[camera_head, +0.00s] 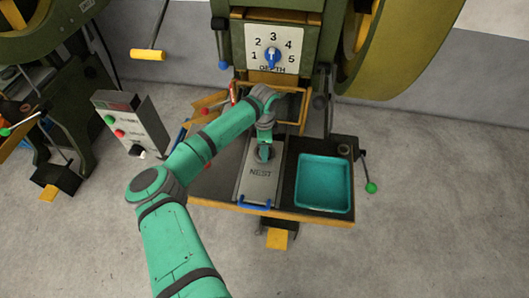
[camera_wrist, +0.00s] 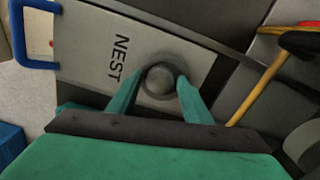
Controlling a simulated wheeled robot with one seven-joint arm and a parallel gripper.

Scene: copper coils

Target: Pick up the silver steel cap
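The silver steel cap (camera_wrist: 160,79) shows in the wrist view as a small round grey piece in the dark ring-shaped recess of the plate marked NEST (camera_wrist: 88,44). My gripper (camera_wrist: 161,84) is over it, with one teal finger on each side of the cap. The fingers stand apart, and narrow dark gaps seem to lie between them and the cap. In the head view my gripper (camera_head: 264,153) points down at the NEST plate (camera_head: 260,183), and it hides the cap there.
A teal tray (camera_head: 323,184) sits on the press table right of the plate. A blue handle (camera_head: 255,206) is at the plate's front end. A yellow-framed guard (camera_head: 290,108) and the press with its depth dial (camera_head: 272,57) stand behind. A control box (camera_head: 131,124) stands at left.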

